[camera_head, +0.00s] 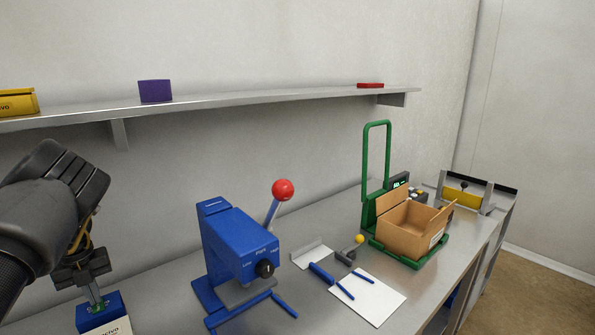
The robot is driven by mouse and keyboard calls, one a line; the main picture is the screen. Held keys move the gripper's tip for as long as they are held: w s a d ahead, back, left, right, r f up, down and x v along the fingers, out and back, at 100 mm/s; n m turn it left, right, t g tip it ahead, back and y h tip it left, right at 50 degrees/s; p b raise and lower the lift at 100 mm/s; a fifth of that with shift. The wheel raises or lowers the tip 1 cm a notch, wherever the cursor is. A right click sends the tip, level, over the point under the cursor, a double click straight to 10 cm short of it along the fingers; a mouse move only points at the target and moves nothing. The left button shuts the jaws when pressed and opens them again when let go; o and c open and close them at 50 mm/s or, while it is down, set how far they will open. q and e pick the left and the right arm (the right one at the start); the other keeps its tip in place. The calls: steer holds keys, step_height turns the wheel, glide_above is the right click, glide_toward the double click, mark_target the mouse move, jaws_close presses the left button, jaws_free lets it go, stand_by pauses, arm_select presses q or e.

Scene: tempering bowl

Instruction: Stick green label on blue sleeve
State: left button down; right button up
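My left gripper (95,294) comes in from the left and points down at the lower left. Its fingertips are at the top of a blue box-like piece (88,318) with a white, partly cut-off lettered front. This may be the blue sleeve. A small green spot shows at the fingertips; I cannot tell whether it is the green label. The fingers look close together, but whether they grip anything is unclear. My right gripper is not in view.
A blue press (238,245) with a red-knobbed lever stands beside the gripper. Blue rods lie near it and on a white sheet (378,302). A cardboard box (405,236) sits on a green-framed scale (366,212). A shelf (215,104) runs above, holding a purple box (155,91).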

arm_select(q)
step_height(320, 180, up, 6)
steer(key=p, duration=0.4)
stand_by(0.3)
